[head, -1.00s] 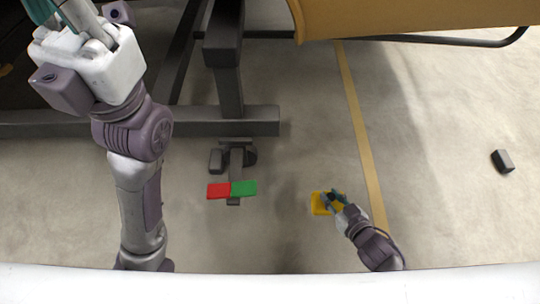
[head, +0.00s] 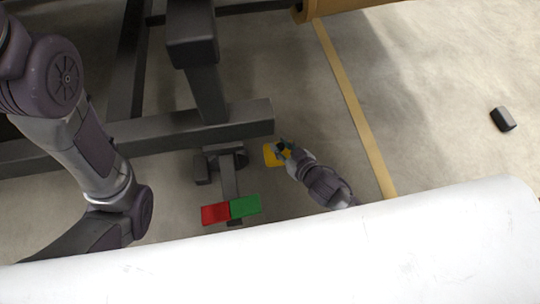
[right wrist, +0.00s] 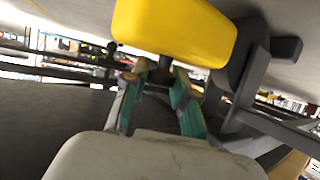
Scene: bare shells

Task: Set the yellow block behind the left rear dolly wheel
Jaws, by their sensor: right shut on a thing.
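The yellow block (head: 274,154) is in the head view, just right of the dolly's dark caster assembly. My right gripper (head: 284,153) is shut on it; the right wrist view shows the block (right wrist: 175,30) large, past the gripper fingers (right wrist: 158,88). The dark wheel (head: 241,158) stands left of the block, under the dolly frame (head: 225,122), with a small gap between them in the head view. Whether the block touches the floor I cannot tell. My left arm crosses the left side, but its gripper is out of the picture.
A red pedal (head: 215,214) and a green pedal (head: 245,206) sit on a bar below the wheel. A black block (head: 503,119) lies on the floor far right. A yellow floor line (head: 352,105) runs across open concrete. A tan shell (head: 340,8) overhangs the top.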

